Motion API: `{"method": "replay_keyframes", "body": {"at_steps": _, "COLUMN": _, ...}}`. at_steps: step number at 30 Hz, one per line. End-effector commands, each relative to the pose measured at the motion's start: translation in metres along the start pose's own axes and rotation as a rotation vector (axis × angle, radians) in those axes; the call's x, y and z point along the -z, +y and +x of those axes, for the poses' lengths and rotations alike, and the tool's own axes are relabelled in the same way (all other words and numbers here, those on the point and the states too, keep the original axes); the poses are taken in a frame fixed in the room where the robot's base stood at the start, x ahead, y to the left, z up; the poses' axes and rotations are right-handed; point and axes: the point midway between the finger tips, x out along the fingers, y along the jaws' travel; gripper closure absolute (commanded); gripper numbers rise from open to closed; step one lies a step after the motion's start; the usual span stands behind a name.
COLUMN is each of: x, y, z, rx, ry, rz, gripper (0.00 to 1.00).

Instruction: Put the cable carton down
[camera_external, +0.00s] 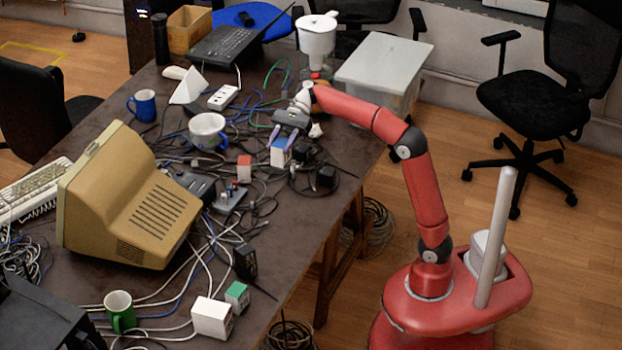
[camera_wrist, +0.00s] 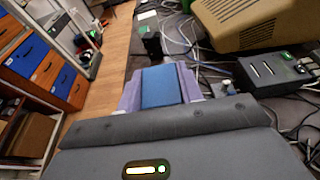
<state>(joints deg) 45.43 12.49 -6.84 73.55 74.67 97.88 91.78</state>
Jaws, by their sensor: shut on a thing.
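The cable carton is a small box with a blue face (camera_wrist: 161,85) in the wrist view and a white side (camera_external: 279,156) in the external view. My gripper (camera_external: 283,140) is shut on it, with one pale purple finger on each side. The carton is over the cluttered right part of the dark table (camera_external: 291,243), among cables. I cannot tell whether its underside touches the table or cables. The fingers and the grey gripper body hide part of it.
Black adapters (camera_external: 326,176) and cables lie close to the right of the carton. A red-and-white box (camera_external: 244,168) and a white mug (camera_external: 208,130) stand to its left. A translucent bin (camera_external: 384,65) and a jug (camera_external: 317,35) are behind. The right table edge is near.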

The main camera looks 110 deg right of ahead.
Motion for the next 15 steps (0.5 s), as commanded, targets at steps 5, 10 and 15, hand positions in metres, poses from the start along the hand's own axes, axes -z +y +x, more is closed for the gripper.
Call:
{"method": "replay_keyframes", "body": {"at_steps": 5, "x": -0.032, "y": 0.000, "z": -0.010, "rx": 0.001, "ry": 0.000, "rz": -0.001, "gripper": 0.94}}
{"method": "replay_keyframes", "body": {"at_steps": 10, "x": -0.037, "y": -0.013, "z": -0.022, "rx": 0.044, "ry": 0.005, "rz": 0.016, "gripper": 0.94}}
{"method": "replay_keyframes", "body": {"at_steps": 15, "x": -0.025, "y": -0.059, "z": -0.062, "rx": 0.225, "ry": 0.018, "rz": 0.077, "gripper": 0.94}}
